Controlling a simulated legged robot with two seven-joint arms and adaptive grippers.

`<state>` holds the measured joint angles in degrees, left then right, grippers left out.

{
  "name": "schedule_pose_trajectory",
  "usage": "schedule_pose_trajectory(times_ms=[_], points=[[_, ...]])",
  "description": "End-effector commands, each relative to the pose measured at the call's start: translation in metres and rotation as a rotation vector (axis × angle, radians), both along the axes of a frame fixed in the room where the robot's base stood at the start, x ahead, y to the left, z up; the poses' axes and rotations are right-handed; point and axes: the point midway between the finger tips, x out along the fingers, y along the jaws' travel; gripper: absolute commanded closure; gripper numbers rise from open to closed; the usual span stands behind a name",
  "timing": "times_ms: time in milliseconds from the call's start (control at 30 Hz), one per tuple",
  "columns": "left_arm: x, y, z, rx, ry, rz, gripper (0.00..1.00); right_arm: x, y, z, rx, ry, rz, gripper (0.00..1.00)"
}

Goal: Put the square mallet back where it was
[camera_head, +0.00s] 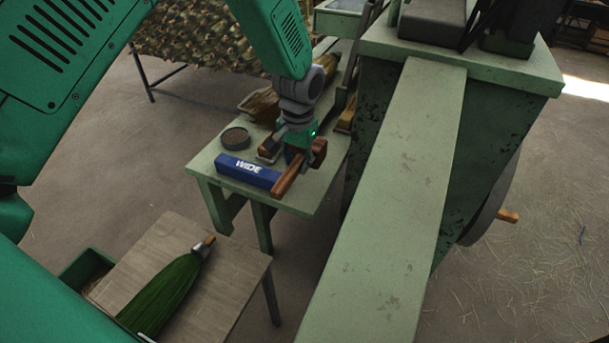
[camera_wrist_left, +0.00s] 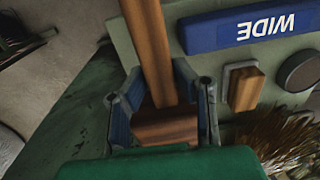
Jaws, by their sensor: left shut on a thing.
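The square mallet has a reddish-brown wooden handle (camera_head: 286,180) and a block-shaped head (camera_head: 319,152). My left gripper (camera_head: 298,152) is shut on it, over the green side table (camera_head: 318,196). In the left wrist view, the mallet head (camera_wrist_left: 165,128) sits between the two fingers (camera_wrist_left: 163,105), and the handle (camera_wrist_left: 148,45) points away from the gripper. In the head view the handle passes by the right end of the blue WIDE block (camera_head: 247,171). I cannot tell whether the mallet touches the table. My right gripper is not in view.
A small wooden block (camera_wrist_left: 246,88) and a dark round tin (camera_head: 235,138) are near the WIDE block. Broom straw (camera_head: 262,106) lies behind. A tall green machine (camera_head: 400,180) stands close on the right. A green broom head (camera_head: 170,290) lies on a lower wooden table (camera_head: 215,300).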

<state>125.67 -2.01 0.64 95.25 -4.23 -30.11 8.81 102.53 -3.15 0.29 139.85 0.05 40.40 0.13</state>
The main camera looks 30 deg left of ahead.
Motion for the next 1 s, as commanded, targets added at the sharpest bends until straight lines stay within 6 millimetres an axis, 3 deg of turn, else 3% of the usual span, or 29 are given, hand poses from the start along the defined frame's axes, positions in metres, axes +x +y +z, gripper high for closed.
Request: schedule_pose_trajectory(times_ms=[433,733,767,1000], points=[[0.003,0.000,-0.059,0.000,0.001,-0.001,1.00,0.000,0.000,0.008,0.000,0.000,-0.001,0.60],[0.003,0.001,-0.068,-0.001,-0.002,0.000,1.00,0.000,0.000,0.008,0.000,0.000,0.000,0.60],[0.002,0.000,-0.068,0.000,-0.001,0.000,0.70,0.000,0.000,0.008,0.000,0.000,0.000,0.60],[0.003,-0.001,-0.068,0.001,0.000,0.000,0.68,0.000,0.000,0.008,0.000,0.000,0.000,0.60]])
